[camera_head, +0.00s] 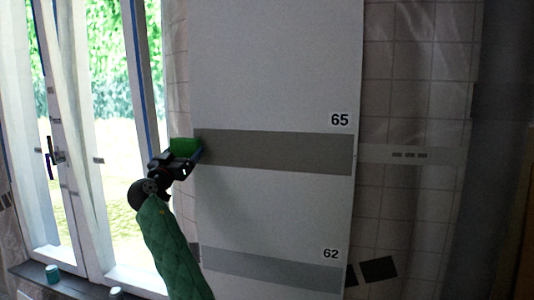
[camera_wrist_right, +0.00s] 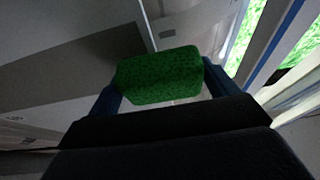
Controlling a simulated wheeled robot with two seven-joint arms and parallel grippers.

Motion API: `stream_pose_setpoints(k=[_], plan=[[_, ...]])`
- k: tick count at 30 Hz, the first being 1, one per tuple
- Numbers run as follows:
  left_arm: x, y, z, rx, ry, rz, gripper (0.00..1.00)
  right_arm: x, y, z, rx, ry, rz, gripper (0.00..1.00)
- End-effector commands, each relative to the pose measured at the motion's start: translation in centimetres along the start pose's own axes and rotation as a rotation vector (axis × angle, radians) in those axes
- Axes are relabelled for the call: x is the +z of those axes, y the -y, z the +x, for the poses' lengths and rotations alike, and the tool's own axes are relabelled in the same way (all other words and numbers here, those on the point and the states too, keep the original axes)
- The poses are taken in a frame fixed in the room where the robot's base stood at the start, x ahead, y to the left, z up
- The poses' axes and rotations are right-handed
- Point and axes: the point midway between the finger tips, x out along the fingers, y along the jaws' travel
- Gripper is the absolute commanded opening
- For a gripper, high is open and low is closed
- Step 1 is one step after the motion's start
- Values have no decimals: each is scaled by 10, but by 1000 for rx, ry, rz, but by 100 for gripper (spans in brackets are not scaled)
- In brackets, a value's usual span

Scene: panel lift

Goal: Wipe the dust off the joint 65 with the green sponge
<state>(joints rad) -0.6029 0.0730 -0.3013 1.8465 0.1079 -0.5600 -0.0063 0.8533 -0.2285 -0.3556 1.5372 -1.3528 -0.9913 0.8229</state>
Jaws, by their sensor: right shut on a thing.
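The joint 65 (camera_head: 275,151) is a grey-brown band across the tall white panel (camera_head: 270,60), just below the printed label 65 (camera_head: 339,120). My right gripper (camera_head: 187,157) is at the left end of this band. It is shut on the green sponge (camera_head: 184,146), which shows at the panel's left edge. In the right wrist view the sponge (camera_wrist_right: 160,75) sits between the two blue fingertips. I cannot tell whether the sponge touches the band. My left gripper is not in view.
A second, paler band (camera_head: 270,272) with the label 62 (camera_head: 331,254) crosses the panel lower down. A window (camera_head: 105,150) with white frames stands at the left. Small cups (camera_head: 52,273) stand on the sill. A tiled wall (camera_head: 415,60) is at the right.

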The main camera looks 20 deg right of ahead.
Motion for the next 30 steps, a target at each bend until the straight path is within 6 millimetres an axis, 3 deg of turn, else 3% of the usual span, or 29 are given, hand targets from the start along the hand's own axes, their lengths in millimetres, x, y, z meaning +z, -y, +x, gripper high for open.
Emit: stream_pose_setpoints(k=[30], plan=[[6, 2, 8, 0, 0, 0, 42, 1, 0, 2, 0, 0, -1, 62]])
